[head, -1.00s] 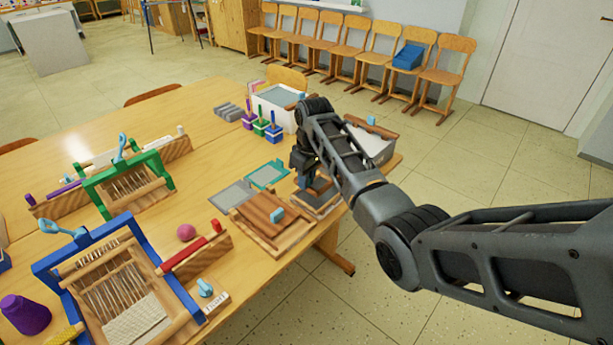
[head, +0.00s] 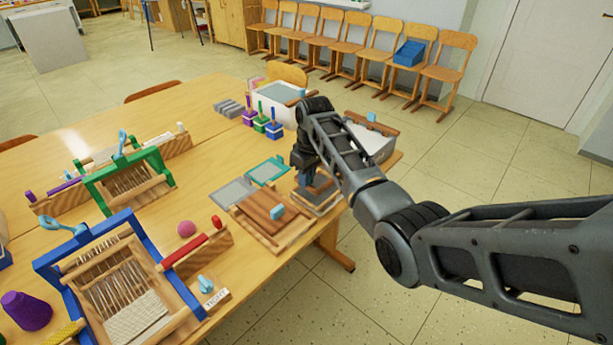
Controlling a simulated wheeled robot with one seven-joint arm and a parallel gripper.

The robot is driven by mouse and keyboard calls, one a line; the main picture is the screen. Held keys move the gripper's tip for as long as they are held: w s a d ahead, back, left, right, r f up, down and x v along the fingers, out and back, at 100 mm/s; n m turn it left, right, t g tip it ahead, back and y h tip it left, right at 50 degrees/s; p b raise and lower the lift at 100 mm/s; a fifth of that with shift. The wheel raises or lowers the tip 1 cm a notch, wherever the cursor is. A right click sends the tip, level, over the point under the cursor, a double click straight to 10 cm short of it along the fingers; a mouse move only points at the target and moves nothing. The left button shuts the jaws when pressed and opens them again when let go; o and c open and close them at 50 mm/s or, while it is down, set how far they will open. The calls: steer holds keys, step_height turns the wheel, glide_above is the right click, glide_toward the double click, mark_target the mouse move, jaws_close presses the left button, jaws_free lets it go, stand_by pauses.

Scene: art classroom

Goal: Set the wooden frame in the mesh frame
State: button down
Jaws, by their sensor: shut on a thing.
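My gripper (head: 305,182) points down at the right end of the near table. It is shut on a small blue part, which looks like the handle of a wood-edged frame (head: 328,205) with a grey middle. My wrist hides much of this frame, and I cannot tell whether it is lifted or resting. Two flat mesh panels lie to its left: a grey one (head: 234,193) and a teal-rimmed one (head: 268,170). I cannot tell which is the mesh frame, or whether another mesh lies under the gripper.
A wooden board with a blue knob (head: 277,212) sits close left of the gripper. White bins (head: 275,98) (head: 372,140) stand behind. Green (head: 150,158) and blue (head: 50,262) looms fill the left. Colored stacking posts (head: 260,124) stand beyond the panels.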

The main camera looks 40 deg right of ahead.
steer(key=shift+f, duration=1)
stand_by(1.7)
steer(key=shift+f+b, duration=0.35)
steer(key=shift+b, duration=0.05)
steer(key=shift+f, duration=0.7)
stand_by(1.3)
stand_by(0.3)
steer(key=c, duration=1.1)
jaws_free()
steer(key=shift+o, duration=0.2)
steer(key=shift+r, duration=0.1)
steer(key=r, duration=0.5)
steer(key=s+r, duration=0.1)
steer(key=r, duration=0.1)
steer(key=shift+r+b, duration=0.25)
steer(key=shift+b, duration=0.05)
